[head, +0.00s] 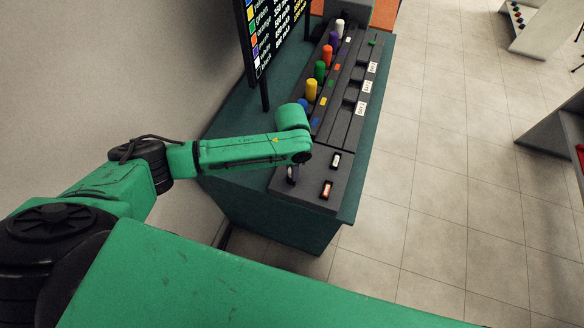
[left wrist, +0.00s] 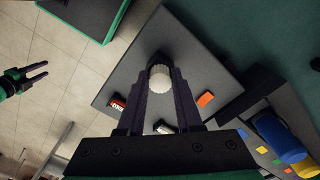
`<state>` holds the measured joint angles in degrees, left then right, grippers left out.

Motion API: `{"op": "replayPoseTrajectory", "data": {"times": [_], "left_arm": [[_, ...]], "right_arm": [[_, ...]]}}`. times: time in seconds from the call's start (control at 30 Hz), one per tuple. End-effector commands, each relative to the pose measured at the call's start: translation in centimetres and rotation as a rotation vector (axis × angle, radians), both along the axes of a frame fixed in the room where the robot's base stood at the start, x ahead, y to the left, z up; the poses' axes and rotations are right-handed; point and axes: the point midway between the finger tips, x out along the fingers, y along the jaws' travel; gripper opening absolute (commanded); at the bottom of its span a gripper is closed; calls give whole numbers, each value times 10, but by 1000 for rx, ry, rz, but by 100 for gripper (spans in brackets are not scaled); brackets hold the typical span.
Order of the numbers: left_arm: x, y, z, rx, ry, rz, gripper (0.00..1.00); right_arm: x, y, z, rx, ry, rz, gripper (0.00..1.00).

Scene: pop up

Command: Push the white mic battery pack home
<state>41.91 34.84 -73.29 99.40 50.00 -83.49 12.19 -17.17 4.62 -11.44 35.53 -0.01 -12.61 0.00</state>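My left gripper (left wrist: 160,72) is over the near end of the dark counter unit (head: 311,198). Its fingers are closed around a white ribbed round piece (left wrist: 160,80); its lower part is hidden. In the head view my arm covers most of this spot. A small white piece (head: 348,40) lies beside the white microphone (head: 340,26) at the far end. A white-topped piece (head: 336,160) sits in the near panel. I cannot tell which white piece is the battery pack. My right gripper (left wrist: 38,72) is open and empty at the left edge of the left wrist view.
A row of coloured microphones, including a yellow one (head: 311,91), stands along the unit. White labels (head: 362,106) mark its slots. A red-and-white piece (head: 326,188) and an orange piece (left wrist: 205,99) sit in the near panel. A screen (head: 272,35) stands behind.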

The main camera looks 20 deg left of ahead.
Motion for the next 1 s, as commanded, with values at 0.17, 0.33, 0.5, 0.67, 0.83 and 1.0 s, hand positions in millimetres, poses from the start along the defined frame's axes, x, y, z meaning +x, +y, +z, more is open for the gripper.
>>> {"op": "replayPoseTrajectory", "data": {"times": [0.17,0.33,0.5,0.67,0.83,1.0], "left_arm": [[-1,0,-1,0,1,0,69],[-1,0,-1,0,1,0,69],[0,0,9,-1,-1,0,69],[1,-1,47,-3,-4,-1,69],[1,-1,99,-3,-4,-1,69],[0,0,135,-1,-1,-1,69]], "right_arm": [[0,0,0,0,0,0,50],[0,0,0,0,0,0,50],[0,0,-2,0,0,0,50],[0,0,-8,0,1,0,50],[0,0,-16,0,1,1,50],[-1,0,-19,1,1,0,50]]}}
